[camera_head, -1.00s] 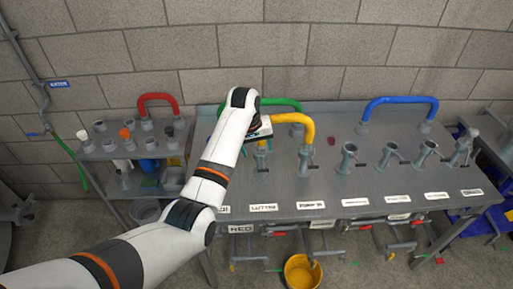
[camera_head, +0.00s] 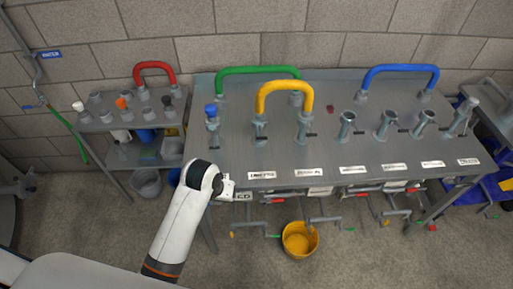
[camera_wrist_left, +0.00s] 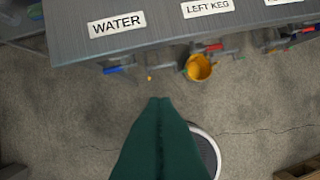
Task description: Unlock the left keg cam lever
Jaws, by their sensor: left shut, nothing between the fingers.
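The white "LEFT KEG" label (camera_wrist_left: 208,7) shows on the bench front in the left wrist view. In the head view, the matching label (camera_head: 262,175) lies in front of a grey port (camera_head: 260,131), where one end of the yellow hose (camera_head: 284,88) sits. A small dark lever shows at this port, too small to tell its position. A red handle (camera_wrist_left: 213,47) is below the label, under the bench edge. My left gripper (camera_head: 229,188) is in front of the bench's lower left edge, apart from the port. Its green fingers (camera_wrist_left: 160,103) are shut and empty. My right gripper is out of view.
Green (camera_head: 257,70) and blue (camera_head: 401,71) hoses arch over the bench (camera_head: 330,90). A red hose (camera_head: 153,68) arches over the left side table. Valve handles hang under the front edge. A yellow bucket (camera_head: 300,240) stands on the floor. The floor in front is mostly clear.

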